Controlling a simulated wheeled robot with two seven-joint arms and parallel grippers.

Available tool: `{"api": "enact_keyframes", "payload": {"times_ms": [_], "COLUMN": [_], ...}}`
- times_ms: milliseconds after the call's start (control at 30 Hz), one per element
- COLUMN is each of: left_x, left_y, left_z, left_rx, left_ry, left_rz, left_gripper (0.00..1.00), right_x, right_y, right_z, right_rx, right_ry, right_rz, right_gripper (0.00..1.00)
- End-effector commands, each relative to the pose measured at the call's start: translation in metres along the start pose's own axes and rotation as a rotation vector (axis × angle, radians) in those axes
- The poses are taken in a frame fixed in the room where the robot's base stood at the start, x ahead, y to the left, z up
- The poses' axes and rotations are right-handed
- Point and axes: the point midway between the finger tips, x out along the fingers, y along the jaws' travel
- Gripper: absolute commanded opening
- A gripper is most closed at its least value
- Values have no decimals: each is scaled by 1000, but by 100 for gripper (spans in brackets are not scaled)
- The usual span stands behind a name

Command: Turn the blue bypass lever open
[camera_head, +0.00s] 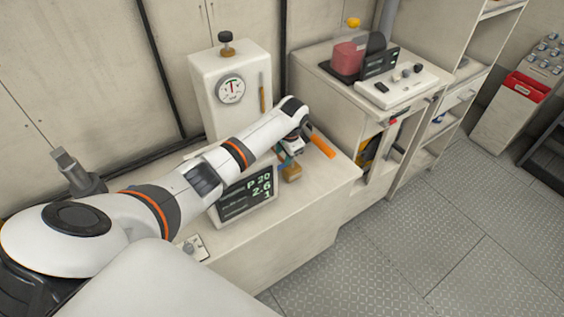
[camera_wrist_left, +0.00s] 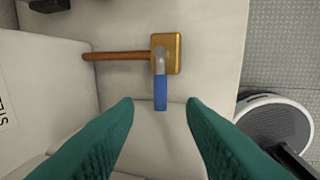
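The blue bypass lever (camera_wrist_left: 160,92) has a grey metal neck and sits on a square brass valve body (camera_wrist_left: 172,42), with a copper pipe (camera_wrist_left: 115,56) running left from it. In the left wrist view the lever points down toward my fingers. My left gripper (camera_wrist_left: 162,103) is open, its two teal fingers apart on either side of the lever's free end. Nothing shows either finger touching it. In the head view the brass body (camera_head: 291,172) shows below my left wrist, and the lever is mostly hidden there. My right gripper is not in view.
A display panel (camera_head: 246,194) reading "P 20 2.6 1" stands on the bench left of the valve. Behind is a white box with a round gauge (camera_head: 230,89). The grated floor (camera_head: 440,210) is clear.

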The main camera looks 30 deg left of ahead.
Motion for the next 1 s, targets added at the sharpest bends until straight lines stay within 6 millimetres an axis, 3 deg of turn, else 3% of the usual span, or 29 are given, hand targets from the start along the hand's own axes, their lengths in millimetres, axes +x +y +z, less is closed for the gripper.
{"api": "enact_keyframes", "payload": {"times_ms": [100, 300, 733, 933, 1000], "left_x": [25, 49, 57, 57, 57], "left_y": [-1, -1, 0, 0, 0], "left_z": [0, 1, 0, 0, 0], "left_rx": [0, 0, 1, 1, 1], "left_ry": [2, 0, -2, -2, -2], "left_rz": [-1, -1, 1, 0, 0], "left_gripper": [37, 37, 37, 4, 0], "right_x": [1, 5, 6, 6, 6], "right_y": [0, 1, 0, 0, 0], "right_z": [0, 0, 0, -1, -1], "right_rx": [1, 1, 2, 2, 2], "right_ry": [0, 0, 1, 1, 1], "right_rz": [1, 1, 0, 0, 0], "right_gripper": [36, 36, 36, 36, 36]}}
